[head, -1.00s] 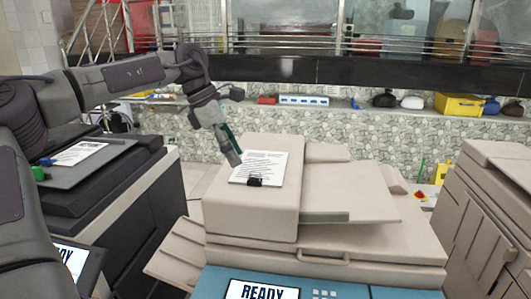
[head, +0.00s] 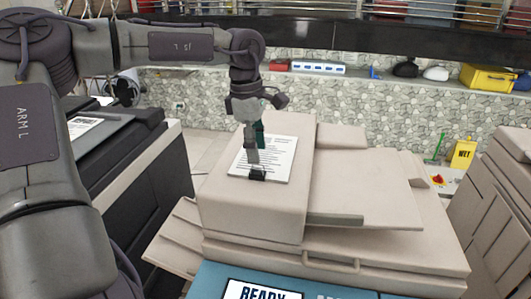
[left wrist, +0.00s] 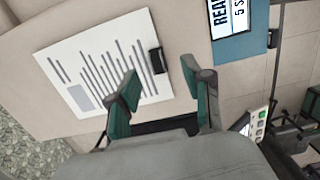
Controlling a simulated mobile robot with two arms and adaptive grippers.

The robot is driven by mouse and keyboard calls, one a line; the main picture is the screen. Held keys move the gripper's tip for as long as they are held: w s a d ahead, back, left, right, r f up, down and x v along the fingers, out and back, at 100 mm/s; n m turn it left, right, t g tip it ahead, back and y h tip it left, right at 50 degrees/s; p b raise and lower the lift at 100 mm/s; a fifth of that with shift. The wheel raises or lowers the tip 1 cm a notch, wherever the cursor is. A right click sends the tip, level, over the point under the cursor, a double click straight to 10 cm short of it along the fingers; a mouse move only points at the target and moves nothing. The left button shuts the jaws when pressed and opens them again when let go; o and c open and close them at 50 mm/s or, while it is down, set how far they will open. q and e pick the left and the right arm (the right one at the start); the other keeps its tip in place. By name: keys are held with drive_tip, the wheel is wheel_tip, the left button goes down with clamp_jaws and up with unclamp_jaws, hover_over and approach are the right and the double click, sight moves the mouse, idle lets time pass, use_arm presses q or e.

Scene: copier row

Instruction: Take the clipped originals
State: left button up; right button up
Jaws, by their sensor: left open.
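The clipped originals (head: 281,158) are a white printed stack lying on top of the beige copier (head: 220,205). A black binder clip (head: 258,174) grips their near edge. My left gripper (head: 252,160) points down over the clip end of the stack and hides part of the print. In the left wrist view the stack (left wrist: 90,75) lies flat with its clip (left wrist: 156,61) at the right edge. The open green-padded fingers (left wrist: 158,92) are spread and empty, with the clip just beyond the gap between them. My right gripper is in neither view.
The copier's blue panel (head: 215,281) reads READY. A dark copier (head: 125,150) with a printed sheet (head: 85,125) stands left, and another beige machine (head: 490,215) stands right. A yellow WET sign (head: 463,153) and a stone ledge with bags lie behind.

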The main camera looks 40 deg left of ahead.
sight(257, 165)
use_arm(q)
wheel_tip(257, 165, down, 2)
drive_tip(key=shift+w+a+f+p, duration=0.1)
drive_tip(key=shift+a+p, duration=0.05)
drive_tip(key=shift+p, duration=0.85)
wheel_tip(257, 165, down, 2)
drive_tip(key=shift+f+p, duration=0.2)
drive_tip(key=shift+p, duration=0.2)
drive_tip(key=shift+w+a+f, duration=0.1)
drive_tip(key=shift+w+f, duration=0.1)
drive_tip(key=shift+f, duration=0.3)
drive_tip(key=shift+c, duration=0.3)
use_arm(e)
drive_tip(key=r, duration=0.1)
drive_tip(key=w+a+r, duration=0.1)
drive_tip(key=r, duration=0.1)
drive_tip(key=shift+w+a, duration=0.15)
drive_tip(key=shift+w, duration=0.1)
use_arm(q)
drive_tip(key=shift+c, duration=1.3)
drive_tip(key=c, duration=0.5)
drive_tip(key=shift+r, duration=0.1)
clamp_jaws()
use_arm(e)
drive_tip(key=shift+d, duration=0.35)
